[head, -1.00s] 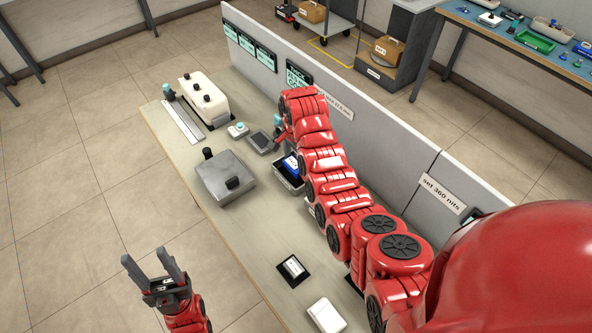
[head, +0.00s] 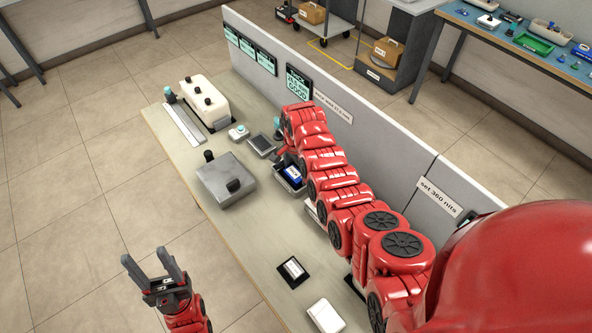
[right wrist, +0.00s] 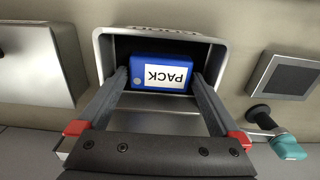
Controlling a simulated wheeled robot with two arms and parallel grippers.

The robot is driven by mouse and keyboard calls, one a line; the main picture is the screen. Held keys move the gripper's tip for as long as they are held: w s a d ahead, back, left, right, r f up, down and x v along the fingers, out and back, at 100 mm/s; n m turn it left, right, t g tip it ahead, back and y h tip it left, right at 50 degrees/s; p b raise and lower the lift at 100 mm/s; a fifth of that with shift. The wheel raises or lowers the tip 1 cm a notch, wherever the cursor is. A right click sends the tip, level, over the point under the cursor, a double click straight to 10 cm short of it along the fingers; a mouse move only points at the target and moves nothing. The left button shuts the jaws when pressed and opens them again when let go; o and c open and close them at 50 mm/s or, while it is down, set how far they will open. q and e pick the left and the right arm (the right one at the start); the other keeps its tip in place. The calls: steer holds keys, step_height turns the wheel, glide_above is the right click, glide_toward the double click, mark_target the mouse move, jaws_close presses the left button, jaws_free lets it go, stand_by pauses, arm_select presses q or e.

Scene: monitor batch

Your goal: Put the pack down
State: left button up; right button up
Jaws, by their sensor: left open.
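The pack (head: 292,173) is a blue block with a white label. It lies inside a grey open tray (head: 289,188) on the bench. In the right wrist view the pack (right wrist: 162,73) shows its PACK label upside down, within the tray's rim (right wrist: 103,58). My right gripper (right wrist: 161,78) reaches into the tray with one finger against each side of the pack; no clear gap shows. In the head view my right arm hides its fingers. My left gripper (head: 158,268) is open and empty, off the bench's near left side.
A grey box with black knobs (head: 225,180), a small dark-screened device (head: 262,144) and a white fixture (head: 204,100) stand on the bench. A grey partition (head: 385,140) runs along the back. A black-framed card (head: 293,271) and white block (head: 325,315) lie nearer.

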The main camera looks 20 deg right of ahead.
mark_target(296, 172)
steer(key=shift+r, duration=0.1)
steer(key=shift+r, duration=0.35)
step_height(296, 172, up, 6)
steer(key=shift+b, duration=0.85)
step_height(296, 172, up, 6)
steer(key=p, duration=0.4)
steer(key=shift+f, duration=0.25)
